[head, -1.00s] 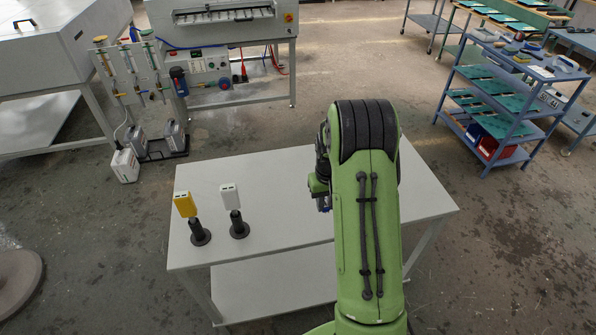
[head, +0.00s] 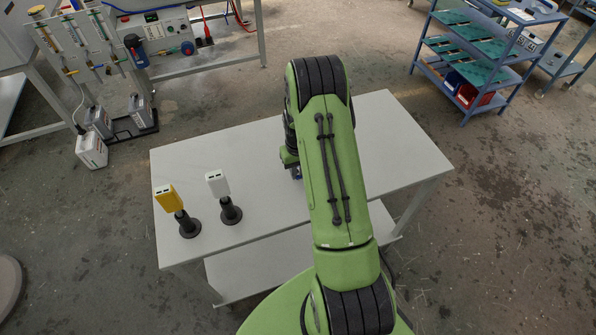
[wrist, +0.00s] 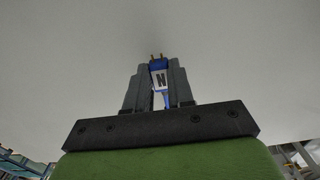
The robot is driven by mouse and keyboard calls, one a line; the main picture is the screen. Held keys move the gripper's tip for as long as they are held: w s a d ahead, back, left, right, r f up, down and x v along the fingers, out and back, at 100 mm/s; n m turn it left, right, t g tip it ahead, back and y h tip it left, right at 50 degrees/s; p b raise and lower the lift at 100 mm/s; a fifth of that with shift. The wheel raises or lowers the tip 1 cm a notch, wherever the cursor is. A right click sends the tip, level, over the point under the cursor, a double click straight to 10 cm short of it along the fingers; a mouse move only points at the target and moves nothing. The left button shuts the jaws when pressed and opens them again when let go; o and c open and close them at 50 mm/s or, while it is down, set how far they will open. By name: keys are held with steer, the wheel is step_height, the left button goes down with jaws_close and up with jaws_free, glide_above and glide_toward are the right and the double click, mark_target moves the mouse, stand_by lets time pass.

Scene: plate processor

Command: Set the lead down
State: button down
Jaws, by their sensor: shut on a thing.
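My gripper (wrist: 158,88) is shut on the lead (wrist: 160,77) in the wrist view. The lead's held end is a blue plug with a white label marked N and two brass pins pointing away from me. The pale table top (wrist: 70,50) fills the view beyond the pins; I cannot tell whether they touch it. In the head view my green arm hides most of the gripper, and only a small blue bit of the lead (head: 297,173) shows over the white table (head: 400,150).
A yellow device (head: 167,197) and a white device (head: 217,184) stand on black round-based holders at the table's left. The table's right part is clear. A blue shelf cart (head: 480,60) and a machine with bottles (head: 140,110) stand beyond on the floor.

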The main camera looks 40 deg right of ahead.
steer(key=shift+f, duration=0.65)
steer(key=shift+f, duration=0.1)
steer(key=c, duration=1.4)
jaws_free()
steer(key=shift+f, duration=0.1)
steer(key=o, duration=0.4)
